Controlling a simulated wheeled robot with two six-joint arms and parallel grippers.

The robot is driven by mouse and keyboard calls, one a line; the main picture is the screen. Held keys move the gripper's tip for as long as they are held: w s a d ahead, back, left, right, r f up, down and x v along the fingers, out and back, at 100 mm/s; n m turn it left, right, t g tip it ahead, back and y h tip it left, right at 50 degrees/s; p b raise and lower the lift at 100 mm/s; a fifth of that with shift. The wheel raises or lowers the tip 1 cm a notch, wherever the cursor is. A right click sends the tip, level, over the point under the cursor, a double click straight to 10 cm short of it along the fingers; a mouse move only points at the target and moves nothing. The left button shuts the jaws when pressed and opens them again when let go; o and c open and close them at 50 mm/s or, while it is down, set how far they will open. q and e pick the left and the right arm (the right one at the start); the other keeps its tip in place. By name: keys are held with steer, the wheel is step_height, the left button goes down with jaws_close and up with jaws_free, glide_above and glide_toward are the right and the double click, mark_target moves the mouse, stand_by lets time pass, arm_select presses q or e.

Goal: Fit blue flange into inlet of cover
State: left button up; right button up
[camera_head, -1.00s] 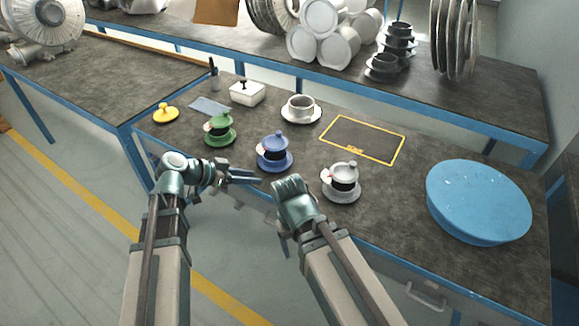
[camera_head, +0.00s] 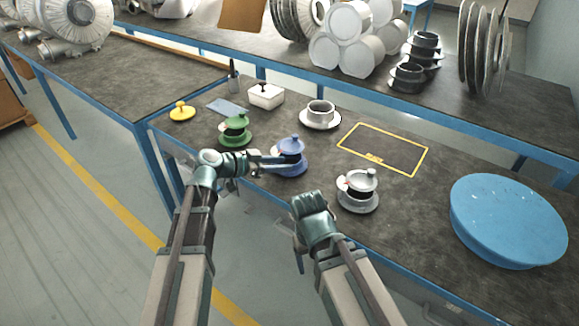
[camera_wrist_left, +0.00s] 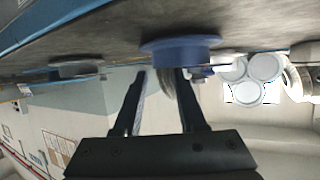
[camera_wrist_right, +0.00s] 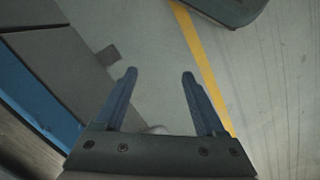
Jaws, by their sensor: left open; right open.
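The blue flange (camera_head: 290,167), with a wide base, dark neck and blue knobbed top, stands upright near the table's front edge. My left gripper (camera_head: 285,160) is open, with its fingers at the blue flange. In the left wrist view the flange's blue base (camera_wrist_left: 180,47) shows upside down just beyond the open fingers (camera_wrist_left: 163,72); the right finger overlaps its neck, and I cannot tell whether they touch. My right gripper (camera_wrist_right: 160,75) is open and empty over the floor, in front of the table. No cover with an inlet is clearly identifiable; a large blue disc (camera_head: 508,220) lies at the right.
A green flanged piece (camera_head: 234,130) stands left of the blue one, a grey one (camera_head: 358,192) to the right, a white cup-like one (camera_head: 320,114) behind. A yellow knob piece (camera_head: 182,111) and white box (camera_head: 266,96) are farther back. The yellow-outlined area (camera_head: 383,149) is empty.

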mark_target(295, 169)
arm_select(q)
steer(key=shift+b+x, duration=1.1)
steer(key=shift+x, duration=1.75)
jaws_close()
